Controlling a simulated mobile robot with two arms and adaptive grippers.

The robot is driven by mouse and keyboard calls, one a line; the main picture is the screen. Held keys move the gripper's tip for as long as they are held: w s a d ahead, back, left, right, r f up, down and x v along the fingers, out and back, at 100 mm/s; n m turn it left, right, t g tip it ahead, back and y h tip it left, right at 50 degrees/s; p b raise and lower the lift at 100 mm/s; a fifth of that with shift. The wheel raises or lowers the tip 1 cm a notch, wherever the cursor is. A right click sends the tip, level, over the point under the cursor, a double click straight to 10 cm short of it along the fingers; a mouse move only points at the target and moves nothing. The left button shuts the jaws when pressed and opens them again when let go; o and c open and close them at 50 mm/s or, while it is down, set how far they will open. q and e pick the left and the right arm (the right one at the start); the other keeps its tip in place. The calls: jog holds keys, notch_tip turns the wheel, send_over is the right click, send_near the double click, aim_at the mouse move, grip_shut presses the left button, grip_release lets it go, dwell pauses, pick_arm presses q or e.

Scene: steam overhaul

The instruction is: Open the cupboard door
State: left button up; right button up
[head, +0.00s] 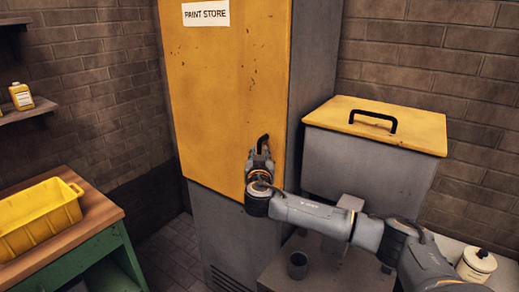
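The tall grey cupboard (308,60) stands at the centre of the head view. Its yellow door (215,90) carries a "PAINT STORE" label (206,13) and looks shut against the body. A black handle (263,139) sits near the door's lower right edge. My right gripper (260,155) points at the door, with its fingers at the handle's lower part. The handle's lower end is hidden by the gripper, and I cannot tell whether the fingers are closed on it. My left gripper is not in view.
A grey bin with a yellow lid (420,128) stands right of the cupboard. A wooden-topped bench (95,222) with a yellow crate (72,212) is at left. Floor shows between bench and cupboard.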

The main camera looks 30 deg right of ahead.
jog(key=shift+w+d, duration=0.2)
jog(key=shift+w, duration=0.1)
grip_shut()
